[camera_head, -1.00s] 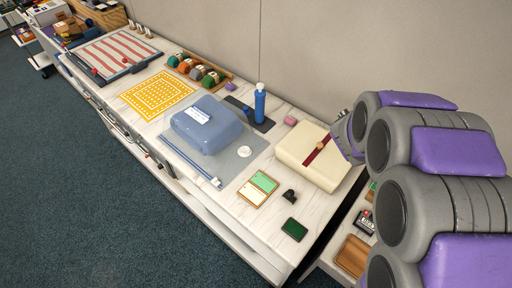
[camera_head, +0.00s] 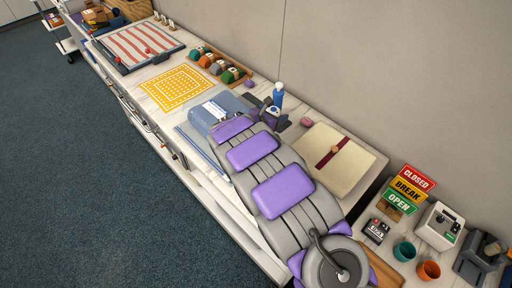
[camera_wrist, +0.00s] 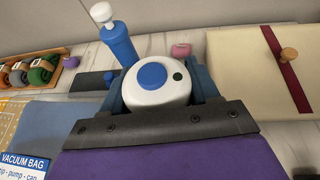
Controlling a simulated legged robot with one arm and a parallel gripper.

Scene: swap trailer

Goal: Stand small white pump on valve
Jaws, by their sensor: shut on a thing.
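The small white pump (camera_wrist: 158,92), a round white body with a blue disc and a small dark dot on top, is in my gripper (camera_wrist: 160,85) in the wrist view. The jaws are shut on its sides. In the head view my gripper (camera_head: 271,115) is over the table beside a blue upright cylinder, and the pump cannot be made out there. The vacuum bag (camera_head: 207,117) holds a blue padded bundle, with a label (camera_wrist: 25,163) at lower left in the wrist view. The valve is not visible now; my arm covers that part of the bag. The pump's underside is hidden.
The blue cylinder with a white top (camera_wrist: 117,40) stands close behind the pump. A pink block (camera_wrist: 181,50) and a cream box with a red band (camera_wrist: 262,72) are to the right. A tray of colored rolls (camera_head: 222,66) is at the back left.

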